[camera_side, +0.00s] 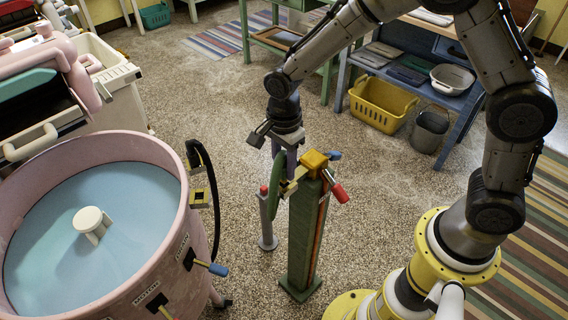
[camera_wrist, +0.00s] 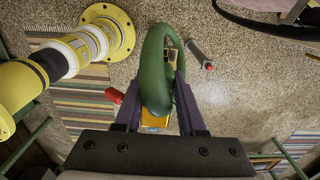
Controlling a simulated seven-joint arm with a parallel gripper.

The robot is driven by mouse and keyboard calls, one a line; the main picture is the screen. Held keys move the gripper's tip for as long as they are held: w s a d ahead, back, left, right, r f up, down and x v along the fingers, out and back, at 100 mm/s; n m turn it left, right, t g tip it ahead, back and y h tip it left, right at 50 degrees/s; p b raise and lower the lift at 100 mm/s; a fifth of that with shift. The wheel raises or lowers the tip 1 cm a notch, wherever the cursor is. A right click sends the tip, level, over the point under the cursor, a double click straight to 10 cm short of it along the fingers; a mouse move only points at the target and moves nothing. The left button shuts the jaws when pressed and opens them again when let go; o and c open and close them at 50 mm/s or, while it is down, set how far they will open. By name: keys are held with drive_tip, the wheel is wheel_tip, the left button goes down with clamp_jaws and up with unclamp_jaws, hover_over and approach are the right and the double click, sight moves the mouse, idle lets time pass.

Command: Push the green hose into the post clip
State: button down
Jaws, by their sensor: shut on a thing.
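My gripper (camera_side: 285,160) points down beside the top of the green post (camera_side: 303,240). In the wrist view its purple fingers (camera_wrist: 157,95) are shut on the green hose (camera_wrist: 154,62). The hose forms a curved loop there. In the side view the hose (camera_side: 275,186) hangs just left of the post top, partly hidden by my gripper. A yellowish clip piece (camera_side: 290,187) projects left from the post, close against the hose. I cannot tell whether the hose sits inside the clip. The post has a yellow cap (camera_side: 315,160), a red handle (camera_side: 340,193) and a blue one (camera_side: 334,155).
A grey rod with a red tip (camera_side: 267,222) stands just left of the post. The pink washer tub (camera_side: 150,265) with a black hose (camera_side: 212,190) fills the left. A blue bench (camera_side: 470,110) with a yellow basket (camera_side: 380,105) is behind.

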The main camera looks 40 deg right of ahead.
sight(284, 152)
drive_tip(key=shift+s+f, duration=0.1)
drive_tip(key=shift+f, duration=1.65)
idle(2.8)
drive_tip(key=shift+c, duration=2.1)
unclamp_jaws()
drive_tip(key=o, duration=0.4)
drive_tip(key=shift+r, duration=0.15)
drive_tip(key=shift+r, duration=0.1)
drive_tip(key=shift+r, duration=3.45)
